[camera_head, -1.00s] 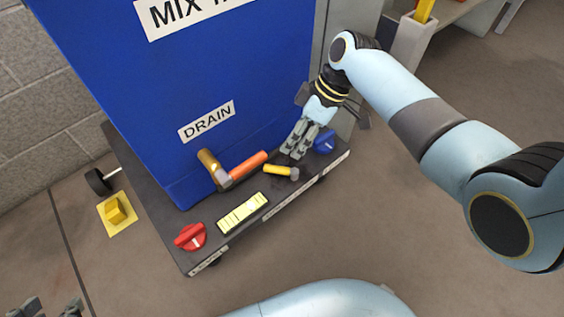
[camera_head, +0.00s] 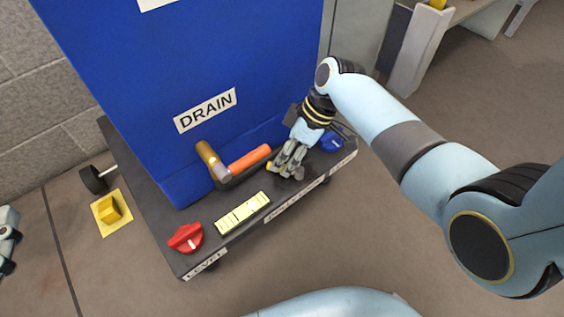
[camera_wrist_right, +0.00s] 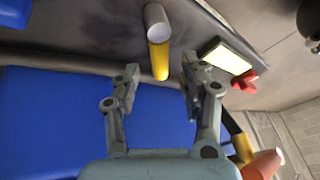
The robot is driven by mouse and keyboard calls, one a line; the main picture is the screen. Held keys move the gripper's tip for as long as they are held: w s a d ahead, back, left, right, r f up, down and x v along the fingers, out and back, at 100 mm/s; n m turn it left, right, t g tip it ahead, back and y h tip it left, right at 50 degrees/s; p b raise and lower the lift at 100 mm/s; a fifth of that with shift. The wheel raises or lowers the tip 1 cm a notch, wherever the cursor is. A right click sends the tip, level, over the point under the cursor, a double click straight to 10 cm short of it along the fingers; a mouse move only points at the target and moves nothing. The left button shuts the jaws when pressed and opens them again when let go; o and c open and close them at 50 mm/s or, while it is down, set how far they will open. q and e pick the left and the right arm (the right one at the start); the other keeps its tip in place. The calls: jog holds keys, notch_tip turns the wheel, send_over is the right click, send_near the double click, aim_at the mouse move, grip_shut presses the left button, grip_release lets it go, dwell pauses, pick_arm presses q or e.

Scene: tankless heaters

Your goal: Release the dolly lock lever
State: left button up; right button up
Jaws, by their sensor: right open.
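A short yellow lever with a grey end (camera_wrist_right: 158,52) sits on the dolly deck, by the blue tank. In the right wrist view its yellow end lines up with the gap between the fingertips of my right gripper (camera_wrist_right: 161,78). The fingers are apart, with visible space on both sides of the lever; I cannot tell how deep it sits between them. In the head view my right gripper (camera_head: 280,171) points down over the lever and hides most of it; a bit of yellow (camera_head: 270,166) shows. Part of my left gripper (camera_head: 8,240) shows at the left edge.
An orange-handled drain valve (camera_head: 249,159) sticks out beside my right gripper. A blue knob (camera_head: 331,142), a yellow-green level strip (camera_head: 243,213) and a red knob (camera_head: 186,238) sit on the dolly deck. A yellow block (camera_head: 109,210) is on the floor. Floor in front is clear.

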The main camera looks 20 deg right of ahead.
jog(key=shift+b+x, duration=0.55)
jog(key=shift+x, duration=0.4)
pick_arm(q)
notch_tip(320, 180, up, 9)
jog(key=w+d+m+t+h, duration=0.1)
jog(key=w+t, duration=0.1)
jog(key=t, duration=0.2)
jog(key=shift+w, duration=0.3)
jog(key=shift+f, duration=0.1)
pick_arm(e)
grip_shut()
